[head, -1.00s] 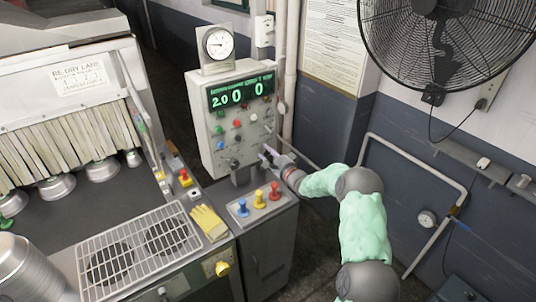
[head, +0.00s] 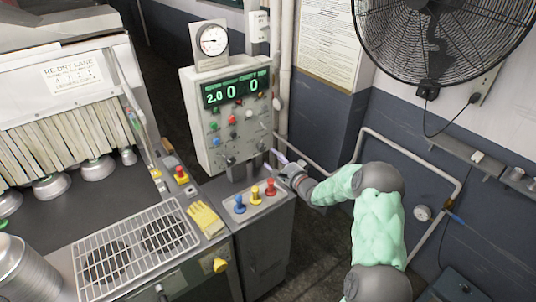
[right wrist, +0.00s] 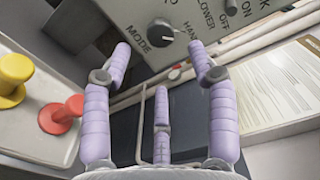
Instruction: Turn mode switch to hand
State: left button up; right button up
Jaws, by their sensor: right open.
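The mode switch (right wrist: 163,32) is a round dark knob on the grey control panel, between the printed words MODE and HAND in the right wrist view. I cannot tell clearly which way its pointer faces. The control panel (head: 203,133) stands upright with a green-lit display in the head view. My right gripper (head: 277,156) is just beyond the panel's lower right corner. In the right wrist view its lilac fingers (right wrist: 163,65) are spread and empty, pointing toward the switch and apart from it. My left gripper is out of view.
Blue, yellow and red buttons (head: 256,195) stand on the ledge below the panel. A yellow glove (head: 206,218) lies left of them, beside a wire rack (head: 135,250). A pipe rail (head: 400,150) and a fan (head: 440,35) are on the right.

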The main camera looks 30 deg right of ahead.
jog(key=shift+s+d, duration=0.1)
jog(key=shift+s, duration=2)
